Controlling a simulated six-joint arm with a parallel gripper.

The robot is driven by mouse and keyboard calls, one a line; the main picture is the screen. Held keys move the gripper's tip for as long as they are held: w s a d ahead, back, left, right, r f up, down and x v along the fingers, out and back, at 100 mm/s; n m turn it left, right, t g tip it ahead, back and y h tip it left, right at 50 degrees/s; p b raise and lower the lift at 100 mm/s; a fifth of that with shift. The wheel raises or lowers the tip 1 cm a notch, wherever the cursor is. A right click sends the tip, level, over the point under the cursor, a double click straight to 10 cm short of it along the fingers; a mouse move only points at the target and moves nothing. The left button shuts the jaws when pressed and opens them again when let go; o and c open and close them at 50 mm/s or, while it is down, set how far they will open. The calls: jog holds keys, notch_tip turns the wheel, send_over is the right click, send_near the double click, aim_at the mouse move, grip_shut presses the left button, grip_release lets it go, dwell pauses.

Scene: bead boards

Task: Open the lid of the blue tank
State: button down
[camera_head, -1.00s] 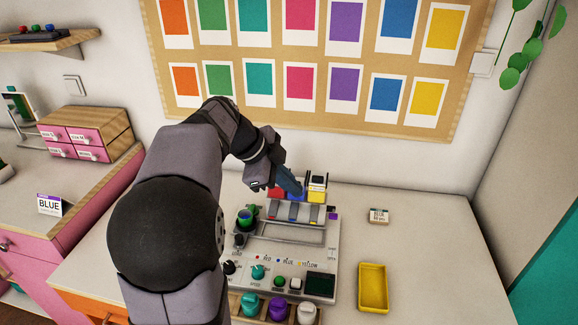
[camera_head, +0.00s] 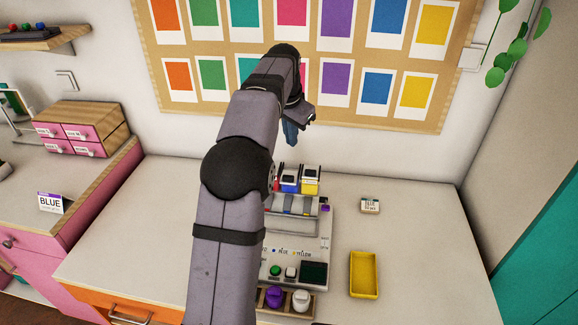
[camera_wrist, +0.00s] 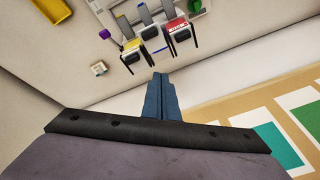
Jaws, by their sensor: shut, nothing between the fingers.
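The blue tank (camera_head: 289,184) stands in the middle of a row at the back of the machine, between the yellow tank (camera_head: 310,185) and the red tank (camera_head: 276,184), which my arm partly hides. The blue tank also shows in the wrist view (camera_wrist: 152,35). Its top looks dark with a pale rim; I cannot tell surely how its lid stands. My gripper (camera_head: 290,133) is raised above and behind the tanks, near the wall, pointing down. In the wrist view its blue fingers (camera_wrist: 162,95) are together and empty, apart from the tanks.
A yellow tray (camera_head: 364,274) and a small labelled box (camera_head: 370,205) lie on the right of the table. The machine's panel (camera_head: 312,272) is partly behind my arm. A board of colour cards (camera_head: 444,90) hangs behind my gripper. The table's right side is mostly clear.

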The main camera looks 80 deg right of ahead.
jog(key=n, duration=0.6)
jog(key=shift+w+a+f, duration=0.1)
jog(key=shift+w, duration=0.15)
jog(key=shift+f, duration=0.1)
jog(key=p, duration=0.3)
send_near(290, 172)
jog(key=shift+x, duration=2.6)
jog(key=shift+s+a, duration=0.1)
jog(key=shift+a, duration=0.4)
jog(key=shift+f, duration=0.1)
